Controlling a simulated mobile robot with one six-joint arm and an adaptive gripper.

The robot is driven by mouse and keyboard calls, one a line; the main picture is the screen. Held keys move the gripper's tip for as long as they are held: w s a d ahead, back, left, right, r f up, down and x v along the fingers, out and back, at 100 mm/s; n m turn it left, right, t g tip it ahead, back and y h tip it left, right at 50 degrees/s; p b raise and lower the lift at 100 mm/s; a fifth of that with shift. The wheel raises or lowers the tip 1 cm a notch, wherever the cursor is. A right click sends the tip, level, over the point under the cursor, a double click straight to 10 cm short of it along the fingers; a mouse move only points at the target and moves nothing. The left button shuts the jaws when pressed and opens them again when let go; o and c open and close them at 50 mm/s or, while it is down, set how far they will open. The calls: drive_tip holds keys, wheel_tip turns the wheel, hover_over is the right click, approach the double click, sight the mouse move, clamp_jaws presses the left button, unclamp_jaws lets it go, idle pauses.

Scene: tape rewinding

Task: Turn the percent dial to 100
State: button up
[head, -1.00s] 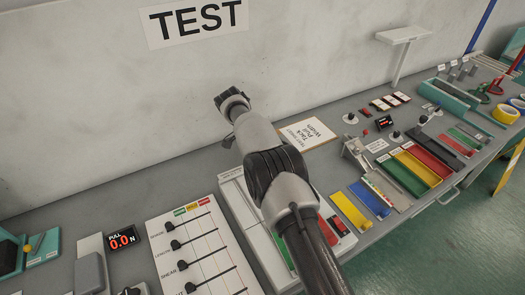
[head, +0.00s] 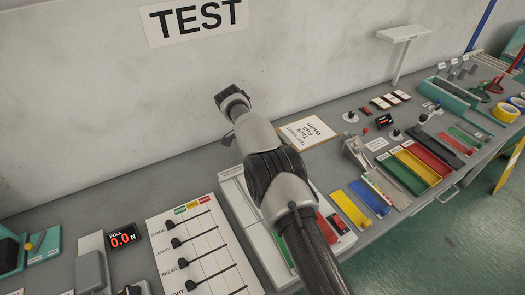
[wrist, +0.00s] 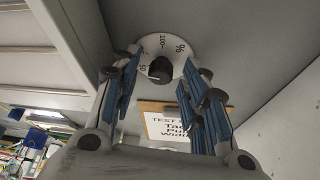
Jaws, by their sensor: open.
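In the wrist view the percent dial is a white round face (wrist: 150,45) marked %, 100 and 50, with a black knob (wrist: 160,70) at its centre. My gripper (wrist: 159,78) is open, with one blue-padded finger on each side of the knob. The knob appears between the fingertips; I cannot tell how deep it sits or whether a finger touches it. Where the knob points is too small to read. In the head view my gripper (head: 232,101) is in front of the wall, and I cannot pick out the percent dial there.
A clipboard (head: 308,131) lies on the bench beside my arm. A slider panel (head: 195,245) and a red PULL readout (head: 123,238) are at front left. Coloured trays (head: 430,155) and small knobs fill the right side. The wall (head: 80,110) stands behind.

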drive_tip(key=v, duration=0.7)
drive_tip(key=shift+r, duration=0.2)
idle(0.4)
